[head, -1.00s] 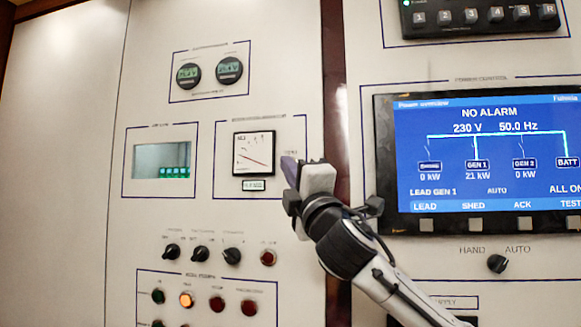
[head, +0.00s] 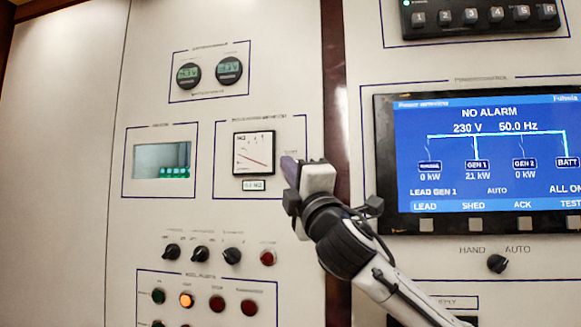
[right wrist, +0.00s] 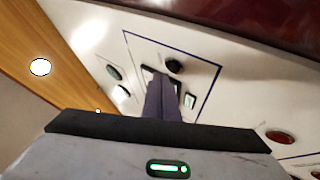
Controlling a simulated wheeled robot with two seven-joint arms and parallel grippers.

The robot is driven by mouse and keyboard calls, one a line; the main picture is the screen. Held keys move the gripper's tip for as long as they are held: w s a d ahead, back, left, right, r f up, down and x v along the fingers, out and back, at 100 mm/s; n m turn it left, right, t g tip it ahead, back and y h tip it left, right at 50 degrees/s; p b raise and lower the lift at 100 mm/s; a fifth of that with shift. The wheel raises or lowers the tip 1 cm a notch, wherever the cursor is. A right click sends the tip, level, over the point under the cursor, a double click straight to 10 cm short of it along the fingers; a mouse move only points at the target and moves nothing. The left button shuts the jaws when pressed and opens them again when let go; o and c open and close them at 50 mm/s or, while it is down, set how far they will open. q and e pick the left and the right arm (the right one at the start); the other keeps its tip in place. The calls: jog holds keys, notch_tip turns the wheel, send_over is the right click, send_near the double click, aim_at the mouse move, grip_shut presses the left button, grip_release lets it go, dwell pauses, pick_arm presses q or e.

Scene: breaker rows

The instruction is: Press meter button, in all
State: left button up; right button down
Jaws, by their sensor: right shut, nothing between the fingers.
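The meter (head: 254,153) is a white square dial with a needle, in a blue-outlined frame on the left panel. A small green readout (head: 254,185) sits below it. My right gripper (head: 288,162) is shut and empty, its fingertips just right of the dial, in front of the panel. A small label shows above the tips; the spot under it is hidden by the gripper in the head view. In the right wrist view a round black button (right wrist: 174,66) shows just past the gripper's fingertips (right wrist: 163,84). I cannot tell whether they touch it. My left gripper is out of view.
Two round gauges (head: 209,73) are above the meter, and a display window (head: 162,160) is to its left. Rotary knobs (head: 200,254) and lamps (head: 186,300) are below. A large blue screen (head: 488,150) stands right of my right arm.

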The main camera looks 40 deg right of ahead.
jog(key=shift+w+d, duration=0.15)
jog(key=shift+w+d, duration=0.15)
jog(key=shift+d, duration=0.05)
jog(key=shift+w+d, duration=0.25)
jog(key=shift+d, duration=0.1)
dwell(1.1)
jog(key=shift+a, duration=0.1)
jog(key=shift+s+a, duration=0.55)
jog(key=s+a, duration=0.3)
jog(key=shift+s+a+p, duration=0.1)
jog(key=shift+a+p, duration=0.2)
jog(key=shift+a, duration=0.1)
jog(key=shift+f, duration=0.1)
dwell(0.8)
